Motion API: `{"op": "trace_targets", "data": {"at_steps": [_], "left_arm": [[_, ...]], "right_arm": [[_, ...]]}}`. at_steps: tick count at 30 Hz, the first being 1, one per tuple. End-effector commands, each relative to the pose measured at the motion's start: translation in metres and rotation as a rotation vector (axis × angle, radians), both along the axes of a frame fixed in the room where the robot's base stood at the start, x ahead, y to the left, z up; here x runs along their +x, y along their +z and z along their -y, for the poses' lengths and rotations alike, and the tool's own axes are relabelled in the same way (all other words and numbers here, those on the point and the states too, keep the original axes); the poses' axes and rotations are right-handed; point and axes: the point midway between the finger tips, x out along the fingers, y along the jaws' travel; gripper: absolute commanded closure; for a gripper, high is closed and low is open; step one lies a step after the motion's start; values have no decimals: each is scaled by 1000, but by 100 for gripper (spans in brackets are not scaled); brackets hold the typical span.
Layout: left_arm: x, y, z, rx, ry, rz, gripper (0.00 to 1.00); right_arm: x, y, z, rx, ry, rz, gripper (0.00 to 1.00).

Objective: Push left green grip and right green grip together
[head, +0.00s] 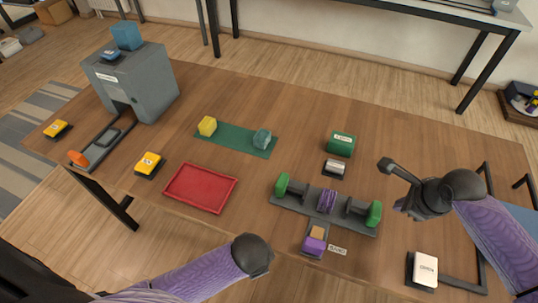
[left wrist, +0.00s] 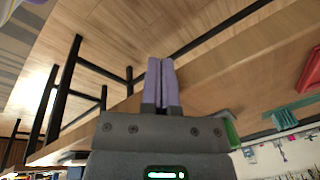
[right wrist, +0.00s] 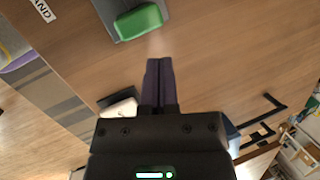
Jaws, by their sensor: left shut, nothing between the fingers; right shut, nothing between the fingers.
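The left green grip (head: 282,184) and right green grip (head: 374,213) stand at opposite ends of a grey base (head: 350,226), apart, with a purple coil (head: 327,200) between them. My right gripper (head: 402,204) is just right of the right grip, not visibly touching it. In the right wrist view its fingers (right wrist: 158,65) are shut and empty, with the right grip (right wrist: 140,22) ahead. My left gripper's fingers (left wrist: 161,65) are shut and empty in the left wrist view; the head view does not show them clearly. A green piece (left wrist: 230,130) there is mostly hidden, so I cannot tell which it is.
A purple-and-tan block (head: 315,240) sits in front of the base. A green block (head: 341,144) is behind it. A red tray (head: 200,187) and a green mat (head: 232,138) lie left. A white-topped block (head: 425,268) is at the front right. Table is clear between tray and base.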

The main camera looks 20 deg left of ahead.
Motion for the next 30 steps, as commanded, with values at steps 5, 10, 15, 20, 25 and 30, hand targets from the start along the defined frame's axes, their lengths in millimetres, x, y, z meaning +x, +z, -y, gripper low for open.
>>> {"op": "trace_targets", "data": {"at_steps": [5, 10, 15, 20, 25, 30], "left_arm": [[50, 44, -7, 39, -156, 20, 100], [117, 75, -28, 11, -311, 47, 100], [168, 113, -40, -65, -492, 109, 100], [187, 128, -42, -107, -591, 152, 100], [187, 99, -42, -112, -600, 151, 100], [188, 67, -42, -110, -599, 152, 100]], "right_arm": [[0, 0, 0, 0, 0, 0, 100], [0, 0, 0, 0, 0, 0, 100], [0, 0, 0, 0, 0, 0, 100], [0, 0, 0, 0, 0, 0, 100], [0, 0, 0, 0, 0, 0, 100], [0, 0, 0, 0, 0, 0, 100]]}}
